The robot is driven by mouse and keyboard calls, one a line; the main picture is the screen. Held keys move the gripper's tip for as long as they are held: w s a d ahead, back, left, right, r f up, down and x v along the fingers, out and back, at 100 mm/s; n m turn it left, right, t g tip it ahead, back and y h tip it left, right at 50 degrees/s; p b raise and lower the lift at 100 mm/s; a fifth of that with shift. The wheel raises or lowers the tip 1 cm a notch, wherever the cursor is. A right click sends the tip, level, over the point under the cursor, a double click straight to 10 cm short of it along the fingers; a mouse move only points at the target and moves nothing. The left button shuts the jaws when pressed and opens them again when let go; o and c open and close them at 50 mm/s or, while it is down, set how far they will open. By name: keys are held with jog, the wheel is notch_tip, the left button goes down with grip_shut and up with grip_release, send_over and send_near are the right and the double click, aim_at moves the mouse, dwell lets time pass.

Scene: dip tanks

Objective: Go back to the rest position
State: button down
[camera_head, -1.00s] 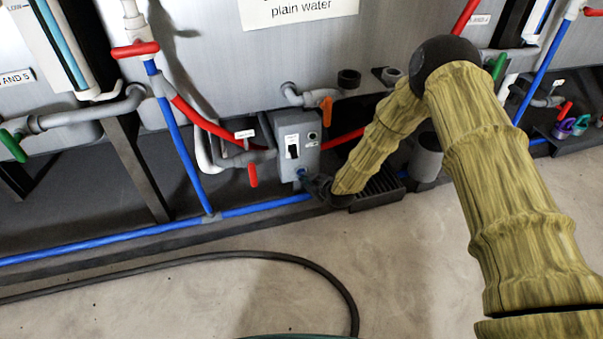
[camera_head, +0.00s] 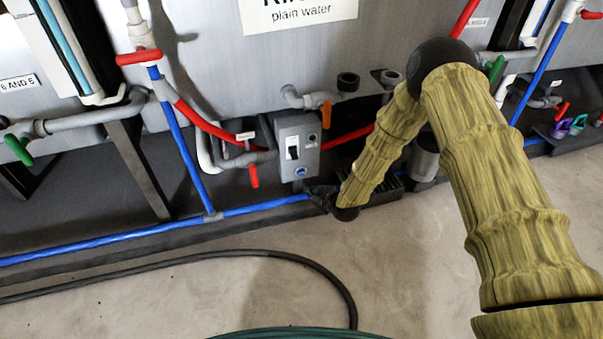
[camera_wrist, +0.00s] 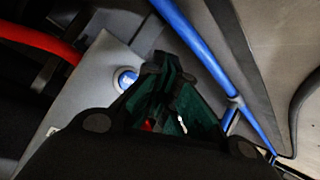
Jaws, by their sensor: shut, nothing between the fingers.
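My gripper (camera_head: 318,196) is at the lower edge of the grey switch box (camera_head: 297,147), small and dark in the head view. In the wrist view my gripper (camera_wrist: 166,72) shows with its dark fingers together and nothing held. The switch box (camera_wrist: 88,85) is to its left in that view, with a round blue button (camera_wrist: 126,79) close to the fingertips. I cannot tell if the fingers touch the box. In the head view the box also shows a black switch and the blue button (camera_head: 301,171).
A blue pipe (camera_head: 265,208) runs low along the tank front. A red pipe and lever valves, one orange (camera_head: 326,113), surround the box. A black drain grate is partly behind my arm. A dark hose (camera_head: 235,254) lies on the otherwise open concrete floor.

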jog(key=s+d+f+m+g+h+p, duration=0.1)
jog(key=s+d+f+m+g, duration=0.3)
jog(key=s, duration=0.8)
jog(key=s+d+f+m+h+p, duration=0.1)
jog(key=s+d+h, duration=0.1)
jog(key=s+d, duration=0.75)
jog(key=s+d+r+m+g+h+p, duration=0.1)
jog(key=s+d+r+m+g, duration=0.15)
jog(key=s, duration=0.65)
jog(key=s+d+r+m+g+h+p, duration=0.1)
jog(key=s+d+r+m, duration=0.15)
jog(key=s, duration=0.75)
jog(key=s+d+r+m+g+h, duration=0.1)
jog(key=s+d+g, duration=0.15)
jog(key=s, duration=0.65)
notch_tip(320, 180, up, 38)
jog(key=p, duration=3.8)
jog(key=shift+d+t, duration=0.15)
jog(key=shift+t, duration=0.15)
jog(key=shift+s+f, duration=0.1)
